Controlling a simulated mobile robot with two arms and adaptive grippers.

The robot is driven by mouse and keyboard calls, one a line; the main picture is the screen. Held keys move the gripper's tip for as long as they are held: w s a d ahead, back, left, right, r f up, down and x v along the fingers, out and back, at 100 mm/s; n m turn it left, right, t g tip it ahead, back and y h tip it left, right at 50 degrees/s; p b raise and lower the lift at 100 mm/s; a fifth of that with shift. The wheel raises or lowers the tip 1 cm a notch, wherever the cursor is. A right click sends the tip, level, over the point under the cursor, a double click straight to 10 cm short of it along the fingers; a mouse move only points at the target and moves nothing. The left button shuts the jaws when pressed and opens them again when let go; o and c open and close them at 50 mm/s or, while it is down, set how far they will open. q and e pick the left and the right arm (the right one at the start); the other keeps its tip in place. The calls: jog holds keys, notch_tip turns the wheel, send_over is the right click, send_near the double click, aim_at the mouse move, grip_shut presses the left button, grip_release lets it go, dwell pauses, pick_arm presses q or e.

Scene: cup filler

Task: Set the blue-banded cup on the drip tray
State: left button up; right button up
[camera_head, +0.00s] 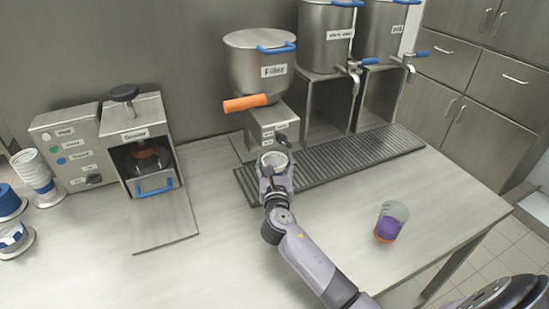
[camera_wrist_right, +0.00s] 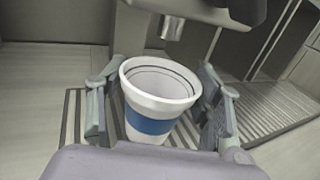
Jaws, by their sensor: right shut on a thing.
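The blue-banded cup (camera_wrist_right: 158,98) is white with a blue band and stands upright between the fingers of my right gripper (camera_wrist_right: 160,115), which is shut on it. In the head view, my right gripper (camera_head: 274,180) holds the cup at the left end of the drip tray (camera_head: 350,160), below the filler (camera_head: 262,70). The drip tray is a dark slatted strip; its slats also show under and beside the cup in the wrist view (camera_wrist_right: 270,110). I cannot tell whether the cup's base touches the slats. My left gripper is not in view.
A purple and orange cup (camera_head: 389,222) stands on the right of the counter. The sealer (camera_head: 140,150) and a button panel (camera_head: 70,145) stand at the left, with stacked cups (camera_head: 35,172) beside them. Two steel dispensers with blue-handled taps stand behind the tray. The front counter is mostly clear.

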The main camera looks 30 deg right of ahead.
aim_at(275, 152)
jog(key=x, duration=0.3)
jog(key=shift+w+d, duration=0.2)
jog(key=shift+w, duration=0.1)
jog(key=shift+f, duration=0.8)
jog(key=shift+s+r, duration=0.1)
jog(key=shift+a, duration=0.1)
jog(key=shift+b, duration=0.3)
jog(key=o, duration=1.2)
